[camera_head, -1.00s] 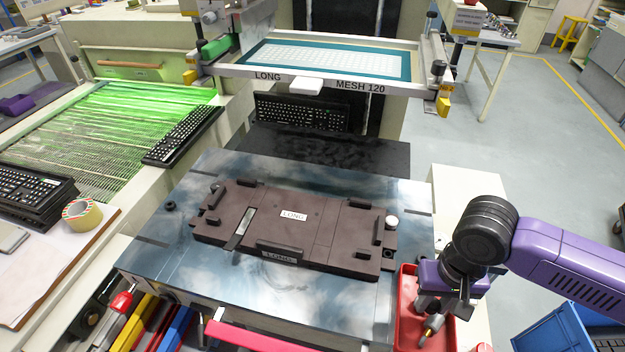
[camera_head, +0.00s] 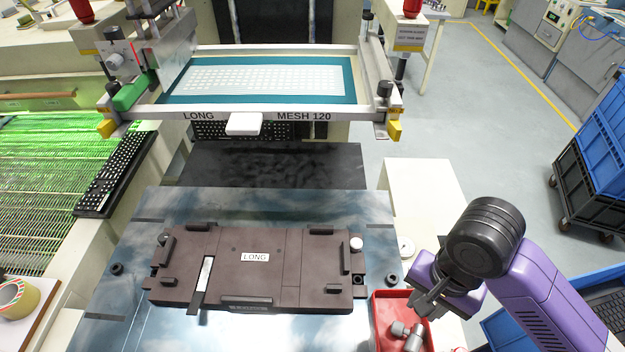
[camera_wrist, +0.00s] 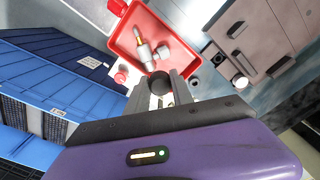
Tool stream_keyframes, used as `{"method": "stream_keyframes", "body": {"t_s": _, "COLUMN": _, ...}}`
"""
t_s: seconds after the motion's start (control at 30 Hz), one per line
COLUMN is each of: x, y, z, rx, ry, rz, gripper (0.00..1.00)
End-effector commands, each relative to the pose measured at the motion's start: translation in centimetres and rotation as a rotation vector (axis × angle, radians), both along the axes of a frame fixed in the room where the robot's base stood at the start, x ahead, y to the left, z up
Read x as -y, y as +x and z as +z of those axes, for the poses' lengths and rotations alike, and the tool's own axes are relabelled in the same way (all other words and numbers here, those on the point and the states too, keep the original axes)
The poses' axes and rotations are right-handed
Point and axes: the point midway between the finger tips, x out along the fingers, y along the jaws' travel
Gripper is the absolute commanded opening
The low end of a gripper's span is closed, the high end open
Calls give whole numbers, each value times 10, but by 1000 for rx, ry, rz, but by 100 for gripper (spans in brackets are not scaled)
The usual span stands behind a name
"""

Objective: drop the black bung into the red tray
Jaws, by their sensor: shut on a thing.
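The black bung (camera_wrist: 160,84) sits between the fingertips of my gripper (camera_wrist: 160,92) in the wrist view, and the fingers are shut on it. The red tray (camera_wrist: 125,38) lies beyond the fingertips, with a grey fitting and a brass-tipped piece in it. In the head view the red tray (camera_head: 382,331) is at the lower right, beside the dark fixture. My gripper (camera_head: 427,301) is raised near the tray's right side there. The bung cannot be made out in the head view, and my gripper hides part of the tray.
The dark fixture marked LONG (camera_head: 318,277) covers much of the glossy platen. A framed screen (camera_head: 350,82) hangs above and behind. A pale surface (camera_head: 425,185) behind my gripper is mostly clear. Blue crates (camera_head: 590,150) stand at the right.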

Motion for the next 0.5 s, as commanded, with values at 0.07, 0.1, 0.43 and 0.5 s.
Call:
{"method": "stream_keyframes", "body": {"t_s": 0.07, "x": 0, "y": 0, "z": -6, "rx": -1, "ry": -1, "rz": -1, "gripper": 0}}
{"method": "stream_keyframes", "body": {"t_s": 0.1, "x": 0, "y": 0, "z": -9, "rx": -1, "ry": -1, "rz": 0, "gripper": 0}}
{"method": "stream_keyframes", "body": {"t_s": 0.43, "x": 0, "y": 0, "z": -47, "rx": -1, "ry": -2, "rz": 4, "gripper": 0}}
{"method": "stream_keyframes", "body": {"t_s": 0.5, "x": 0, "y": 0, "z": -54, "rx": -1, "ry": -2, "rz": 4, "gripper": 0}}
